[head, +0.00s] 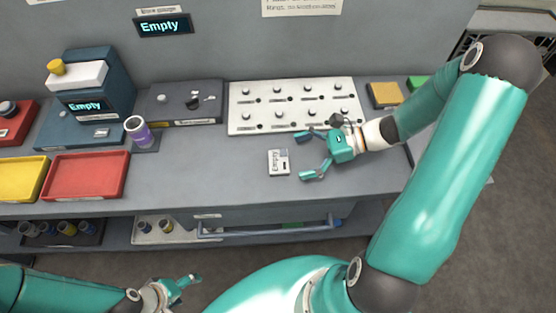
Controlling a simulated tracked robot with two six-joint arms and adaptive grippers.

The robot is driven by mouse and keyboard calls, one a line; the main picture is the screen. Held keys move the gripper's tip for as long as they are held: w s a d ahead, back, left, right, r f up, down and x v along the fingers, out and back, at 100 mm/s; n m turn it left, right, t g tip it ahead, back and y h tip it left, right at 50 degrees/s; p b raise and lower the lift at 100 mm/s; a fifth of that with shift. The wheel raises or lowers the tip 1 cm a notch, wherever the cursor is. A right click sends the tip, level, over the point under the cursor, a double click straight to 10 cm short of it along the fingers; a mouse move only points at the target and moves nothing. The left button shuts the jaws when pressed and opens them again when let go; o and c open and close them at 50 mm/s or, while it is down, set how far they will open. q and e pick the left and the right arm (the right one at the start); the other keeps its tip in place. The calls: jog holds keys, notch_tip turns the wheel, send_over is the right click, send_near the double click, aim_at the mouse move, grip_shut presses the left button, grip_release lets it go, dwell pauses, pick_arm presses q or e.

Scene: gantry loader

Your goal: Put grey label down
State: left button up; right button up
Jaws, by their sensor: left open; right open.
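A small grey-white label reading "Empty" (278,162) lies flat on the grey bench, its text turned sideways. My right gripper (306,155) is open just to the right of the label, its two fingers pointing left and spread apart. The label looks apart from both fingers. My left gripper (191,287) is low in the picture, in front of the bench, open and holding nothing that I can see.
A white panel with several knobs (293,92) is behind the label. Red (88,177) and yellow (18,180) trays, a purple-banded cup (138,132) and a dark machine reading "Empty" (100,82) stand left. A drawer handle (268,231) juts from the front. The bench left of the label is clear.

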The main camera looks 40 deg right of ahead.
aim_at(282, 160)
jog(key=x, duration=0.4)
jog(key=shift+a+r+p, duration=0.15)
jog(key=shift+r+p, duration=0.1)
jog(key=shift+p, duration=0.05)
jog(key=c, duration=1.1)
